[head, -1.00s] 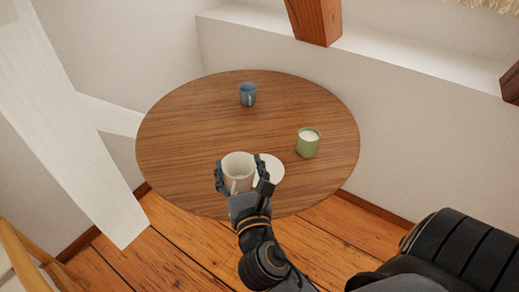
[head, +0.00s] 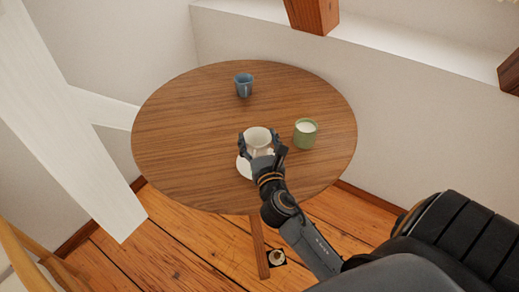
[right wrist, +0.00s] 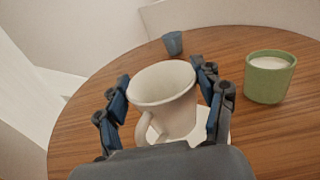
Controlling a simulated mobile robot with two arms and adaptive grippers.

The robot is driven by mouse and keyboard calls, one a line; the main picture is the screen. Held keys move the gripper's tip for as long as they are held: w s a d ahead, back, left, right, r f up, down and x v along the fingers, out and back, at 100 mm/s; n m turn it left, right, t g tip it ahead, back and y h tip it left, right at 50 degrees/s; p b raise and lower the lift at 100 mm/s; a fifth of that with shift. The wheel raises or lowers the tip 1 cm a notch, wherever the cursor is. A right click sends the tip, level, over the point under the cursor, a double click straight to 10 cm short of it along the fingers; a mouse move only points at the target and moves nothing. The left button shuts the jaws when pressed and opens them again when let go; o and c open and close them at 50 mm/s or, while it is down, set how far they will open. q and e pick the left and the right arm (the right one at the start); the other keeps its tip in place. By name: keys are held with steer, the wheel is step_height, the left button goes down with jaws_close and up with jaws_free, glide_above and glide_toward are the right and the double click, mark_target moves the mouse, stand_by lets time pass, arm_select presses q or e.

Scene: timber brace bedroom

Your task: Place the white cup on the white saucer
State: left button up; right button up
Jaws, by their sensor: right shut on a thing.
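The white cup (head: 258,136) is upright between the fingers of my right gripper (head: 259,143), which is shut on it. In the right wrist view the cup (right wrist: 165,95) has its handle toward the camera. The white saucer (head: 243,167) lies on the round table, partly hidden by my gripper and the cup. In the head view the cup overlaps the saucer's far side. In the right wrist view a strip of the saucer (right wrist: 205,138) shows behind and right of the cup. I cannot tell whether the cup touches it. My left gripper is not in view.
The round wooden table (head: 190,140) also holds a green cup with white contents (head: 305,134), close to the right of my gripper, and a blue mug (head: 243,85) at the back. The table's left side is clear. A white slanted beam (head: 60,110) stands left of the table.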

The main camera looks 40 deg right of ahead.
mark_target(262, 154)
steer(key=shift+w+d+f, duration=0.15)
steer(key=shift+f, duration=0.1)
steer(key=shift+w+d+f+b, duration=0.15)
steer(key=shift+f+b, duration=0.35)
steer(key=shift+f, duration=0.45)
steer(key=shift+w+d+f+b, duration=0.1)
steer(key=shift+f+b, duration=0.35)
steer(key=shift+f, duration=0.45)
steer(key=shift+s, duration=0.1)
steer(key=shift+f, duration=0.15)
steer(key=o, duration=1.2)
steer(key=shift+o, duration=0.4)
